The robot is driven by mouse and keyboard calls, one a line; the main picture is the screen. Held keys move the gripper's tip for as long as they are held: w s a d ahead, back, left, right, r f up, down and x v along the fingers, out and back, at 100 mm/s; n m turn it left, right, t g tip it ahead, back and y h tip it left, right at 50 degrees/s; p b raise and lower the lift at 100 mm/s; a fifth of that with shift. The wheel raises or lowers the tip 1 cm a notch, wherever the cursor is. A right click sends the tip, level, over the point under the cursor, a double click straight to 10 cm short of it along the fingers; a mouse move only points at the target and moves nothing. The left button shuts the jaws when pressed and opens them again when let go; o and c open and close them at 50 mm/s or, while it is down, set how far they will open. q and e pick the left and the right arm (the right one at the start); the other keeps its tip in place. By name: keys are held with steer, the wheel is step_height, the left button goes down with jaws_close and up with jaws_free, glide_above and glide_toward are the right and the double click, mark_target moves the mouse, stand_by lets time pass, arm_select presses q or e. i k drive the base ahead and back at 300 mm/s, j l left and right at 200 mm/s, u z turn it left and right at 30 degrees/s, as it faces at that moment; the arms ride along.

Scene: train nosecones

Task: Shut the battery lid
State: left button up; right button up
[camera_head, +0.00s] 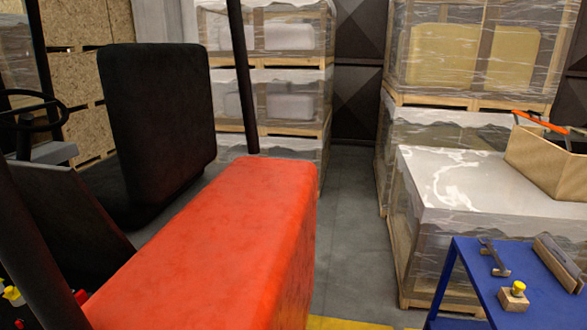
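A forklift fills the left of the head view. A thick black padded panel (160,122) stands nearly upright on it, leaning slightly. I cannot tell whether this panel is the battery lid or a seat back. The large red-orange body block (205,235) lies in front of it, its smooth top unbroken by any visible opening. No battery shows; the space beyond the red block is partly hidden. Neither of my grippers is in view.
Dark posts (242,75) rise beside the panel; a steering wheel (30,110) is at far left. Wrapped pallets (265,75) stand behind. A blue table (535,290) with a hammer (494,255) stands at right. Grey floor (352,230) is clear between.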

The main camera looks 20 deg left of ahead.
mark_target(65, 211)
steer(key=i+l+u, duration=0.1)
steer(key=u, duration=0.35)
steer(key=i+l+u, duration=0.15)
steer(key=u, duration=0.25)
steer(key=i+l+u, duration=0.1)
steer(key=u, duration=0.35)
steer(key=l+u, duration=0.45)
steer(key=i+j, duration=0.05)
steer(key=j, duration=0.05)
